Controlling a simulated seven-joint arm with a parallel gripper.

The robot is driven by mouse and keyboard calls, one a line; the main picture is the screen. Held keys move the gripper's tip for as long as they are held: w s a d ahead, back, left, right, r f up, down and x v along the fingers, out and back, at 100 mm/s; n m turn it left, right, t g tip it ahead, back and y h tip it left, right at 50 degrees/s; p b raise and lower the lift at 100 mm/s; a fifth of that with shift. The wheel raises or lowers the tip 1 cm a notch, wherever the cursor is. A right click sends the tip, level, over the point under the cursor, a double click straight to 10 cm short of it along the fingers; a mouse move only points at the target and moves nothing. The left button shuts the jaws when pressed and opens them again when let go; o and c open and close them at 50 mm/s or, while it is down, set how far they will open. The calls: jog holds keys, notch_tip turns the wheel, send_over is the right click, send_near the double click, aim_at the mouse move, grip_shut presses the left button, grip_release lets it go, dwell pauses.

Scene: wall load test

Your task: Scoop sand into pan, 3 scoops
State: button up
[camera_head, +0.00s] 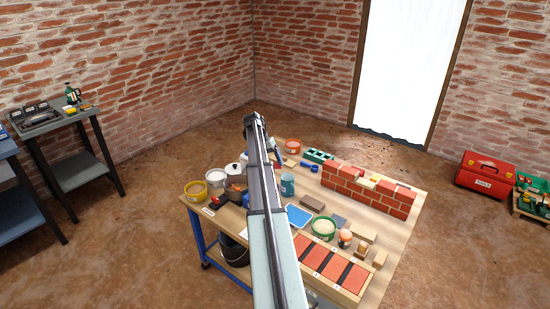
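A green-rimmed bowl of pale, sand-like material (323,228) stands on the workbench, right of my arm. A shallow blue tray (298,216) lies just left of it; I cannot tell whether it is the pan. A dark pot with brownish contents (236,188) stands left of my arm. A small blue item (312,168) lies near the back of the bench; its kind is unclear. My arm rises across the middle of the view, covering part of the bench. Its dark far end (256,122) appears above the back edge; no fingers can be made out.
A brick wall section (366,190) stands at the back right of the bench. A frame of red panels (333,268) fills the front. Small blocks (363,234) lie at the right.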

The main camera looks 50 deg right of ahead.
jog(key=w+a+f+n+t+y, duration=0.1)
jog(key=w+a+t, duration=0.2)
jog(key=w, duration=0.4)
jog(key=shift+f+t+y, duration=0.25)
jog(key=shift+t+y, duration=0.15)
jog(key=shift+t, duration=0.2)
jog(key=shift+w+a, duration=0.1)
dwell(0.7)
jog(key=w+a+f+n, duration=0.2)
jog(key=w+a, duration=0.6)
jog(key=w+a+f+n, duration=0.1)
jog(key=w+a+f, duration=0.1)
jog(key=w+a, duration=0.65)
jog(key=shift+w+d+f+n+g+h, duration=0.1)
jog(key=shift+w+f+n+g+h, duration=0.4)
jog(key=shift+w+f+h, duration=0.45)
jog(key=shift+w+d+f+n+g+h, duration=0.1)
jog(key=shift+w+f+n+g+h, duration=0.35)
jog(key=shift+w+f, duration=0.75)
jog(key=shift+w+d+f+n+g+h, duration=0.1)
jog(key=shift+w+f+n+g+h, duration=0.25)
jog(key=shift+w+f+n+h, duration=0.65)
